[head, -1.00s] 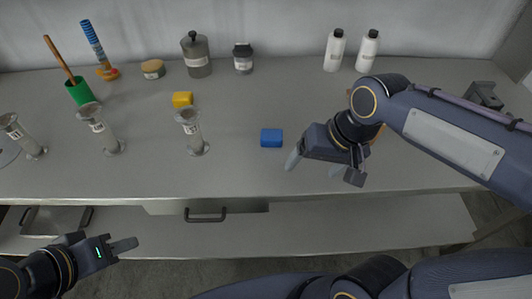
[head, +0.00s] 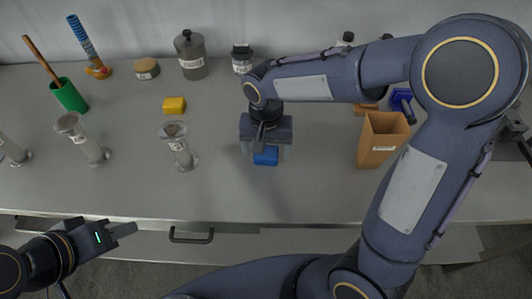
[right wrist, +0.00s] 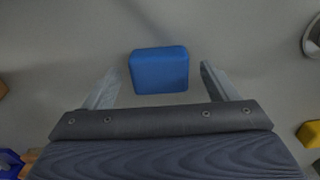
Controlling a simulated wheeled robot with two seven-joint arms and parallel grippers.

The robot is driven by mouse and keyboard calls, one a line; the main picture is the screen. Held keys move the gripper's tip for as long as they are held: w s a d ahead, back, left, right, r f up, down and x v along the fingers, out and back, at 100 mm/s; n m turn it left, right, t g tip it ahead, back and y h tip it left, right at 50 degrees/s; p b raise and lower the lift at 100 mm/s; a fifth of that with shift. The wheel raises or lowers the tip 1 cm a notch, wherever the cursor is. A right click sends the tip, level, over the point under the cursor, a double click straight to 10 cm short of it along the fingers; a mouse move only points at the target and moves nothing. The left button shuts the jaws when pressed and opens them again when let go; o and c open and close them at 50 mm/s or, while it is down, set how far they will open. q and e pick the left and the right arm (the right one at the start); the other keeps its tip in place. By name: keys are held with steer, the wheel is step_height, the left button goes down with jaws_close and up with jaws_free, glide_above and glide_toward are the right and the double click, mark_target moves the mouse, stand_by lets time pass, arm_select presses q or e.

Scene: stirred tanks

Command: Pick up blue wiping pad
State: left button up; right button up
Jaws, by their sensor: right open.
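The blue wiping pad (head: 266,157) lies on the grey table, partly covered by my right gripper in the head view. It shows whole in the right wrist view (right wrist: 159,70) as a rounded blue block. My right gripper (head: 265,155) is above it, pointing down, open, with one finger on each side of the pad. In the right wrist view, gaps show between the pad and both fingers (right wrist: 160,85). My left gripper (head: 122,230) is low at the left, off the table's front edge; its finger opening is not clear.
A yellow pad (head: 174,104) lies left of the blue one. Glass cylinders (head: 180,150) stand along the left front. A brown box (head: 382,138) stands to the right. A green cup (head: 70,96), grey canister (head: 190,55) and jar (head: 242,60) are behind.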

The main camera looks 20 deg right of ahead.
steer(key=shift+f, duration=0.5)
steer(key=c, duration=1.1)
steer(key=shift+o, duration=0.2)
steer(key=shift+r, duration=0.2)
steer(key=shift+r, duration=0.25)
step_height(320, 180, up, 2)
steer(key=shift+r, duration=0.1)
steer(key=s+a+r, duration=0.7)
steer(key=s+r, duration=0.3)
steer(key=s, duration=0.2)
steer(key=shift+a+b, duration=0.15)
steer(key=shift+b, duration=0.15)
